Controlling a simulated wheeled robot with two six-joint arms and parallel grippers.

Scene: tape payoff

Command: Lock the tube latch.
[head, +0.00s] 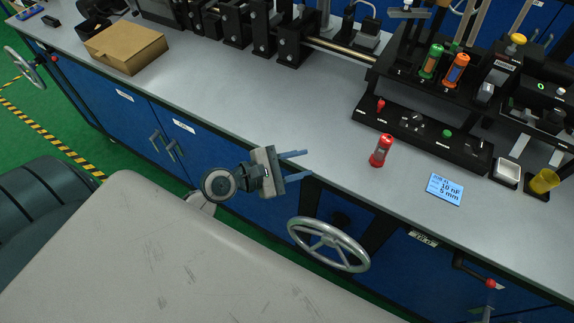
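A black tube station (440,70) stands at the back right of the bench. A green tube (431,61) and an orange tube (456,70) stand in it, near the labels 1, 2 and 3. A red tube (381,151) stands apart on the bench in front of the station. My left gripper (307,163) is at the bench's front edge, left of the red tube. Its two blue fingers are apart with nothing between them. My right gripper is not in view.
A blue job card (444,189) reading 10 nF and 5 mm lies right of the red tube. A white tray (507,171) and a yellow cup (543,181) are farther right. A handwheel (329,243) sticks out below the edge. The bench's middle is clear; a cardboard box (127,46) is left.

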